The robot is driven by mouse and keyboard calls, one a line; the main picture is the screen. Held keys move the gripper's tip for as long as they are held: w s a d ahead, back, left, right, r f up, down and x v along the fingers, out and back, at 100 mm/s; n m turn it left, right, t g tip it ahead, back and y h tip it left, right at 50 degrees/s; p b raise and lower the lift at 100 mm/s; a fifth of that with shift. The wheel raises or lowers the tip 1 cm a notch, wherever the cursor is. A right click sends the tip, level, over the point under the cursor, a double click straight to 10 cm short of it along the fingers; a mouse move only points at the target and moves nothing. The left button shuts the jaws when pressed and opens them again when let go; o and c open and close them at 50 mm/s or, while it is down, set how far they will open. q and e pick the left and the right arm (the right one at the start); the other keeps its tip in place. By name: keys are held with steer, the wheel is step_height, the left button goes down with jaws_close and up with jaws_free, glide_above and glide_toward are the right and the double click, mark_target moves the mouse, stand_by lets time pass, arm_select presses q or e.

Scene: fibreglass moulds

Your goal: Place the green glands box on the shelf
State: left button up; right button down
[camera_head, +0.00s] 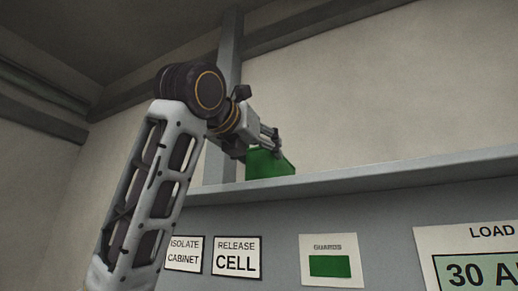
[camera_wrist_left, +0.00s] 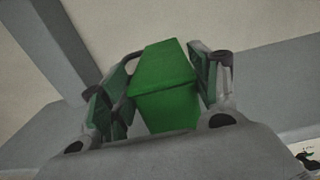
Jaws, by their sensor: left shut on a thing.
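The green glands box (camera_head: 268,165) is at the grey shelf (camera_head: 350,181) in the head view, just behind its front edge. Its underside is hidden by that edge, so I cannot tell if it touches the shelf. My left gripper (camera_head: 277,149) reaches it from the left and is shut on it. In the left wrist view the box (camera_wrist_left: 163,82) sits between the two fingers of my left gripper (camera_wrist_left: 160,90). My right gripper is in neither view.
A grey upright post (camera_head: 230,55) stands behind my left arm. Signs hang below the shelf: "RELEASE CELL" (camera_head: 237,257), a card with a green rectangle (camera_head: 329,261) and a "LOAD" sign (camera_head: 470,255). The visible shelf to the right of the box looks clear.

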arm_select(q)
steer(key=shift+f, duration=0.1)
steer(key=o, duration=1.3)
steer(key=shift+c, duration=0.2)
steer(key=shift+b+v, duration=0.4)
steer(key=shift+v, duration=0.4)
steer(key=b+v, duration=0.3)
steer(key=v, duration=0.7)
steer(key=shift+s, duration=0.3)
